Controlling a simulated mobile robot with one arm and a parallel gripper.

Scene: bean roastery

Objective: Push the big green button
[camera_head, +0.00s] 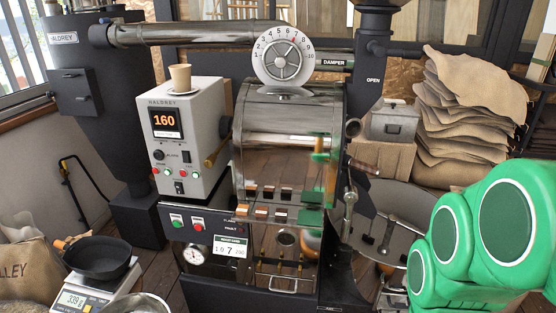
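A green button (176,220) sits on a pale plate on the dark lower front panel of the roaster (290,150), left of centre. A red button (197,223) is right beside it on a similar plate. Smaller green and red buttons or lamps sit on the grey control box (183,135) above, whose display reads 160. Nothing touches the green button. My green arm links show at the lower right, well apart from the buttons. My gripper is outside the picture.
A paper cup (181,78) stands on the control box. A scale (97,285) with a black pan (98,258) is at the lower left. The round cooling tray (375,215) lies between the roaster and my arm. Sacks (465,115) are stacked behind.

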